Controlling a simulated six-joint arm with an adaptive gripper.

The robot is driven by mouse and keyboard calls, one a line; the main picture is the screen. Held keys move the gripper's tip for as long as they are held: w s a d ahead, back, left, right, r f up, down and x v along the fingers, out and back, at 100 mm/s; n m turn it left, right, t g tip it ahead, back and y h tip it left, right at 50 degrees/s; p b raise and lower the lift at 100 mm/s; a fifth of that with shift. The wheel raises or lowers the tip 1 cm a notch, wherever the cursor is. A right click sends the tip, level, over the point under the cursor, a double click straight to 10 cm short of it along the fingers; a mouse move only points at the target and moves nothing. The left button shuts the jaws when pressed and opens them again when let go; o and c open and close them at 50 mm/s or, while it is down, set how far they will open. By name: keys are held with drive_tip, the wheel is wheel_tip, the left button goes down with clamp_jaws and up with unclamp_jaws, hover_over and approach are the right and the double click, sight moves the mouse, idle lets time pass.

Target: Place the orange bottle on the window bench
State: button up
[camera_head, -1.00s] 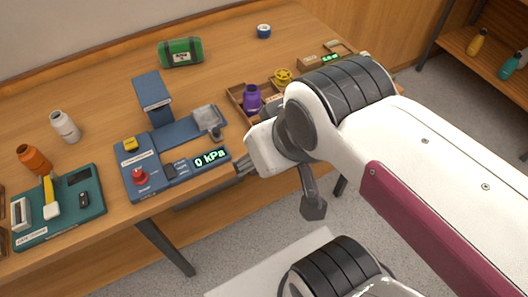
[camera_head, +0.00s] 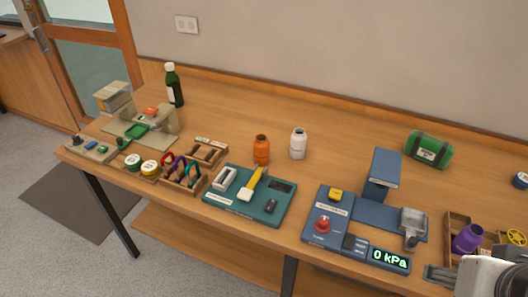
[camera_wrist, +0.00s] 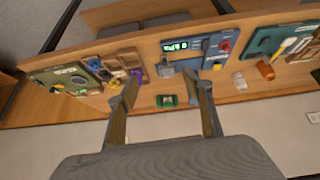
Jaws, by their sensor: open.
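The orange bottle (camera_head: 261,150) stands upright on the wooden workbench (camera_head: 215,115), just behind the teal tool board and left of a white bottle (camera_head: 298,144). In the wrist view the orange bottle (camera_wrist: 266,70) shows at the upper right, beside the white bottle (camera_wrist: 240,81). My gripper (camera_wrist: 163,103) is open and empty, its two fingers spread well apart, with the bench beyond them. The gripper is left of the orange bottle in the wrist view and not touching it. In the head view only a part of my arm shows at the lower right corner. I cannot identify a window bench for certain.
A teal board (camera_head: 250,213) with tools and a blue pressure tester (camera_head: 340,222) reading 0 kPa line the front edge. The bench's back middle is clear.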

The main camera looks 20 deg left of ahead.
drive_tip(key=w+a+r+n+t, duration=0.1)
drive_tip(key=w+a, duration=0.1)
drive_tip(key=w, duration=0.6)
drive_tip(key=w+a+r+n+t, duration=0.1)
drive_tip(key=w+a+t, duration=0.1)
drive_tip(key=w, duration=0.7)
drive_tip(key=w+a+f+n+t+y, duration=0.2)
drive_tip(key=w+a+n+y, duration=0.1)
drive_tip(key=w+a, duration=0.9)
drive_tip(key=n+g+y, duration=0.3)
drive_tip(key=n+y, duration=0.3)
drive_tip(key=y, duration=0.3)
approach(261, 138)
drive_tip(key=w+a, duration=0.1)
drive_tip(key=a, duration=0.1)
drive_tip(key=shift+w+f, duration=0.2)
drive_tip(key=shift+f, duration=0.25)
drive_tip(key=shift+x, duration=1.3)
drive_tip(key=shift+w, duration=0.1)
